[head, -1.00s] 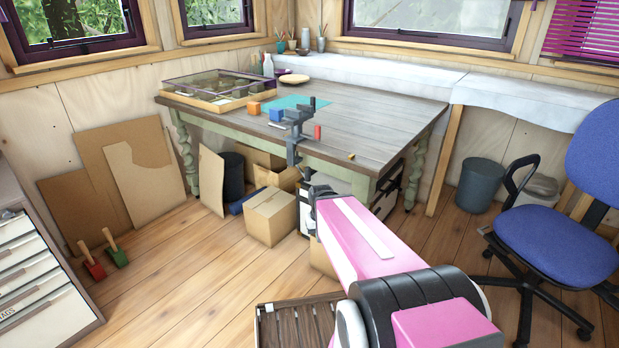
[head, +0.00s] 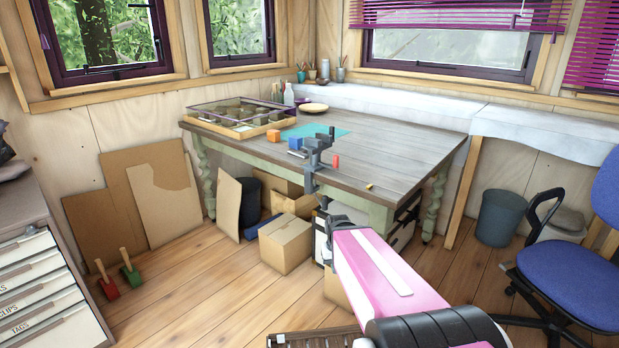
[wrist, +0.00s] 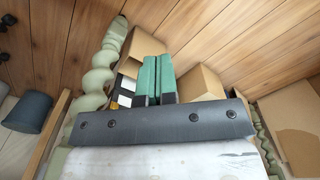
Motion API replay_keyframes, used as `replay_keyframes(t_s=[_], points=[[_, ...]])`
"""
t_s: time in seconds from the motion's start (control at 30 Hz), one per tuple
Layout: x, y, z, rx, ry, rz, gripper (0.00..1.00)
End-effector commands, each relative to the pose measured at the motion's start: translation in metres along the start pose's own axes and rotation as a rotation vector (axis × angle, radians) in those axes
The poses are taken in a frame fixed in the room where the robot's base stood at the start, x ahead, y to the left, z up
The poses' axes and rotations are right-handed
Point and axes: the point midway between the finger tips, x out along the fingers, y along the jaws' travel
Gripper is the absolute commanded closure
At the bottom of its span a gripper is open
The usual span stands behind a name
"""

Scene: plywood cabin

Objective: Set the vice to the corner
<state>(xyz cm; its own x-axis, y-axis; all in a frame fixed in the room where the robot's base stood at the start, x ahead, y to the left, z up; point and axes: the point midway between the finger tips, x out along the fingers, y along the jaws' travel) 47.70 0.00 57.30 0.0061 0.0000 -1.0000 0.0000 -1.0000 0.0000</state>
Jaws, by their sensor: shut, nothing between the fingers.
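A dark grey vice (head: 314,158) stands at the table's near edge, its lower part hanging down over that edge. It is left of the table's near corner. The wooden-topped table (head: 405,157) has pale green legs. My gripper (head: 322,201) is in front of the table, below the vice in the head view; its fingers are small and partly hidden there. In the wrist view my gripper (wrist: 157,62) shows two green fingers close together, with nothing between them. The vice does not show in the wrist view.
On the table are an orange block (head: 273,135), a blue block (head: 295,143), a green mat (head: 325,131) and a display case (head: 215,119). A cardboard box (head: 286,246) stands on the floor by the table. A blue chair (head: 570,262) is at the right.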

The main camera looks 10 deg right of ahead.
Motion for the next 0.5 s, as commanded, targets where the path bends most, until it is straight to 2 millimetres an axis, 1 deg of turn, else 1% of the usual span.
replay_keyframes(t_s=[0.47, 0.5], points=[[0.0, 0.0, 0.0, 0.0, 0.0, 0.0, 1.0], [0.0, 0.0, -0.0001, -0.001, 0.0, 0.001, 0.87]])
